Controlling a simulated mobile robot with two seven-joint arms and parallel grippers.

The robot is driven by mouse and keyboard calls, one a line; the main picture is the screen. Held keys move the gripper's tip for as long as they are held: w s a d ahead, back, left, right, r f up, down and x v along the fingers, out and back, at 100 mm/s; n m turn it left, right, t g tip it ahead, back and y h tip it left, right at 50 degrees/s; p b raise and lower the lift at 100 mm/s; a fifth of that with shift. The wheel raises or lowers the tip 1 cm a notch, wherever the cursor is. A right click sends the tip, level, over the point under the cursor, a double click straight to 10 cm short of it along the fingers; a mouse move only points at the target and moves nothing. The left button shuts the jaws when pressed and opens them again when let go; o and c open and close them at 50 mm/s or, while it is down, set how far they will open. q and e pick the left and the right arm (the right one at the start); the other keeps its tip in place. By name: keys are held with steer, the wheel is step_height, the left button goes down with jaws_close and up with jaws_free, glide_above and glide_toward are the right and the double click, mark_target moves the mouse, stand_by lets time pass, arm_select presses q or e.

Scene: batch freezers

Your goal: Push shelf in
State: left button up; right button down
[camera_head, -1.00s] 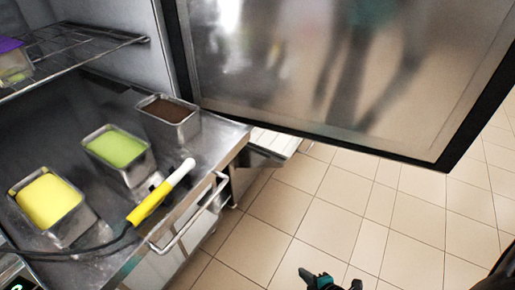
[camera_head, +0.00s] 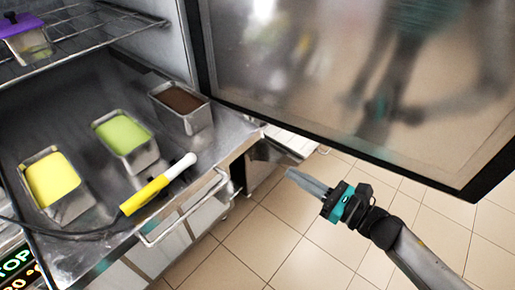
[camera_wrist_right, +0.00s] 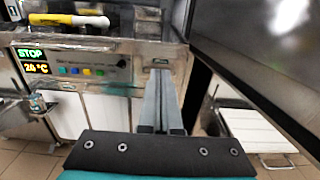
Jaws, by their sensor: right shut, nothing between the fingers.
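A wire shelf (camera_head: 120,38) sits inside the open cabinet at the upper left of the head view. A clear container with a purple lid (camera_head: 22,26) stands on it. The shelf's left part is cut off by the frame. My right gripper (camera_head: 290,174) is shut and empty, its fingers pointing left towards the counter's right end, well to the right of and apart from the shelf. In the right wrist view, its fingers (camera_wrist_right: 160,88) point towards the machine front. My left gripper does not show clearly in either view.
The cabinet's large door (camera_head: 350,85) stands open at the right. Metal pans of yellow (camera_head: 68,208), green (camera_head: 140,160) and brown (camera_head: 190,122) stand on the counter. A yellow-and-white handled tool (camera_head: 158,184) lies near its front handle (camera_head: 185,212). Tiled floor (camera_head: 275,235) is clear.

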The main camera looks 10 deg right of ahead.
mark_target(246, 145)
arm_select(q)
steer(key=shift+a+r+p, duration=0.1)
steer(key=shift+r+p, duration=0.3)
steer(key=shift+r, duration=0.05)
arm_select(e)
steer(key=x, duration=1.2)
steer(key=shift+w+a, duration=0.1)
steer(key=shift+w, duration=0.15)
